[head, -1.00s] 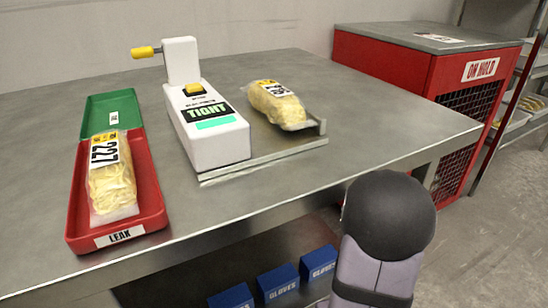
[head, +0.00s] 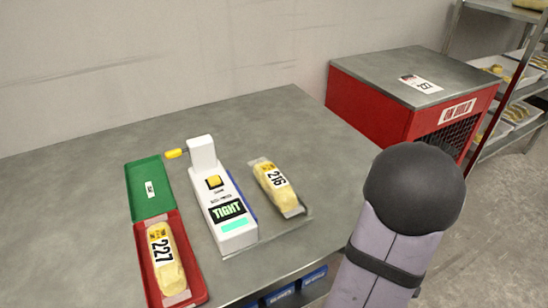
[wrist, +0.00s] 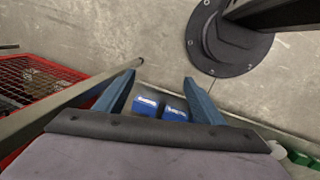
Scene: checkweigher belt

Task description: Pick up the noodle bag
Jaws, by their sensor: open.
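One noodle bag (head: 277,187), yellow and labelled 216, lies on the metal plate beside the white tester (head: 221,205), whose display reads TIGHT. Another noodle bag (head: 166,262), labelled 227, lies in the red part of a red and green tray (head: 197,281) at the left. In the wrist view my gripper (wrist: 160,80) is open, its two blue fingers apart with nothing between them. No noodle bag shows in the wrist view. In the head view my arm is at the right of the table, and its fingers are not visible.
A red cabinet (head: 362,101) with a labelled card (head: 421,84) on top stands behind right. Shelves with trays (head: 513,68) are at the far right. Blue glove boxes (head: 313,276) sit below the table (head: 80,190). The table's back and left are clear.

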